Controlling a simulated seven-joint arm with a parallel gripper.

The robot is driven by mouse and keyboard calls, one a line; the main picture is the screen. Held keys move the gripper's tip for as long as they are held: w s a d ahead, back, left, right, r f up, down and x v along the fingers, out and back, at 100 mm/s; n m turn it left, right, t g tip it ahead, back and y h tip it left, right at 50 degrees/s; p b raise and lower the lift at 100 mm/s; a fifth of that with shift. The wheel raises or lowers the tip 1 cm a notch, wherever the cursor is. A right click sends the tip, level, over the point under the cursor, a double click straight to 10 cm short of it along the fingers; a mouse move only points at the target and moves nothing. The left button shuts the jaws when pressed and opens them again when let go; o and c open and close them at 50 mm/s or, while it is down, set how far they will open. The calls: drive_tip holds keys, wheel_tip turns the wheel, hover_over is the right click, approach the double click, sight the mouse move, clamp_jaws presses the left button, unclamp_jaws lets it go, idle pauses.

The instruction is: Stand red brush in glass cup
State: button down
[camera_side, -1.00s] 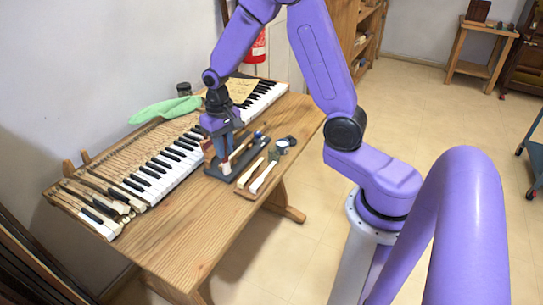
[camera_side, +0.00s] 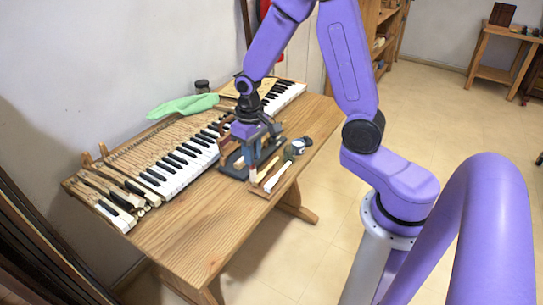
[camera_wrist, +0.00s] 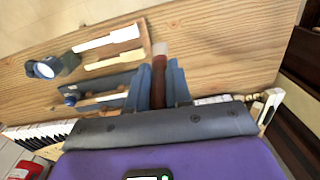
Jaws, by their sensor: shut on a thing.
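A red-brown brush (camera_wrist: 159,72) with a pale tip stands between the two blue fingers of my gripper (camera_wrist: 159,88) in the wrist view. My gripper is shut on it.
The dark tray (camera_wrist: 110,82) and a wooden board (camera_wrist: 125,58) with pale-ended tools lie near the gripper. Piano keys (camera_side: 172,172) run along the table. A green cloth (camera_side: 183,106) and a dark jar (camera_side: 202,87) are behind. The table's front left (camera_side: 190,232) is clear.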

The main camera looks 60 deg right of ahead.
drive_tip(key=d+r+m, duration=0.2)
drive_tip(key=d+m, duration=0.2)
drive_tip(key=d, duration=0.7)
drive_tip(key=d+r+m, duration=0.2)
drive_tip(key=d+m, duration=0.2)
drive_tip(key=d, duration=0.8)
wheel_tip(320, 180, down, 11)
drive_tip(key=shift+w, duration=0.4)
drive_tip(key=c, duration=1)
unclamp_jaws()
drive_tip(key=shift+o, duration=0.2)
wheel_tip(320, 180, up, 17)
drive_tip(key=shift+r, duration=0.2)
